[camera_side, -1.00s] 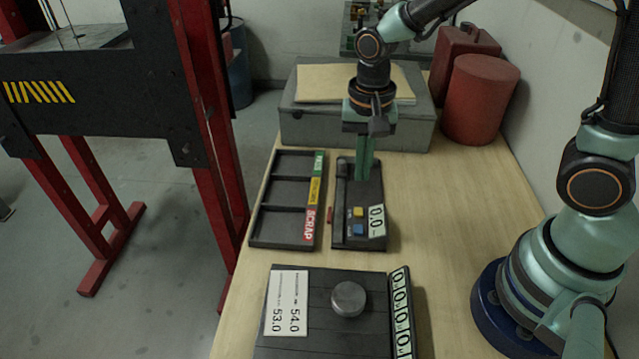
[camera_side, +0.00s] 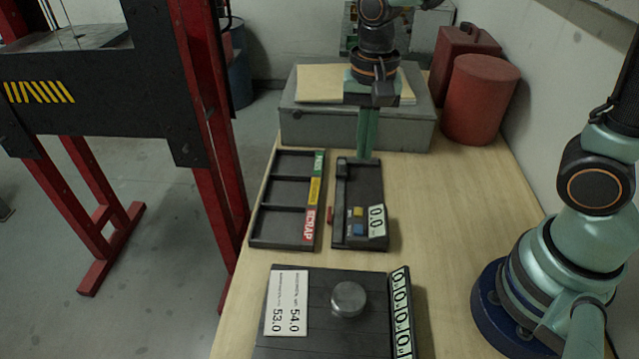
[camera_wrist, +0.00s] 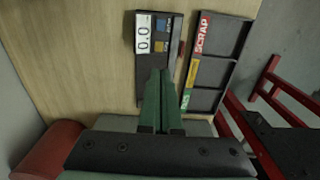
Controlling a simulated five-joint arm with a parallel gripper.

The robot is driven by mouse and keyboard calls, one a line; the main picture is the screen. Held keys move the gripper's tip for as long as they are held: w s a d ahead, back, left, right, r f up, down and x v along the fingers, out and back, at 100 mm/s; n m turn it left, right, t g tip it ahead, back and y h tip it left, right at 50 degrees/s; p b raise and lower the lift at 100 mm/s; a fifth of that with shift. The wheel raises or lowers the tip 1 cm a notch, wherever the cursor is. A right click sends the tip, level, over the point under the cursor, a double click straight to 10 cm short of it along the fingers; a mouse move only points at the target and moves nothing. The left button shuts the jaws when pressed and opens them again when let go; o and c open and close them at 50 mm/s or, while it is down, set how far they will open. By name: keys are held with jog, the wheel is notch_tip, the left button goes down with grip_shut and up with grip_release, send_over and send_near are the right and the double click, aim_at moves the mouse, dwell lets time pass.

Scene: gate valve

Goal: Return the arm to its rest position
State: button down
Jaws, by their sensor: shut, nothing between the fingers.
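My gripper (camera_side: 368,150) points down with its green fingers together and nothing between them. In the side view it hangs above the far end of a black gauge device (camera_side: 358,200) that has a 0.0 display and yellow and blue buttons. In the wrist view the shut fingers (camera_wrist: 161,80) show over the near end of the same device (camera_wrist: 156,50). My fingertips seem slightly above it; I cannot tell the exact gap.
A three-slot tray (camera_side: 283,245) with coloured labels, one reading SCRAP, lies left of the device. A black plate (camera_side: 330,345) bears a metal disc (camera_side: 348,298). Behind stand a grey box (camera_side: 305,130) and a red cylinder (camera_side: 480,100). The table's right-middle (camera_side: 440,220) is clear.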

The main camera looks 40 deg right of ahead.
jog(key=shift+d+r, duration=0.1)
jog(key=s+d+r+n+t, duration=0.4)
jog(key=d+r+n+t, duration=0.1)
jog(key=d+r+n, duration=0.2)
jog(key=shift+r+n+t, duration=0.3)
jog(key=shift+r+n, duration=0.25)
jog(key=shift+n, duration=0.45)
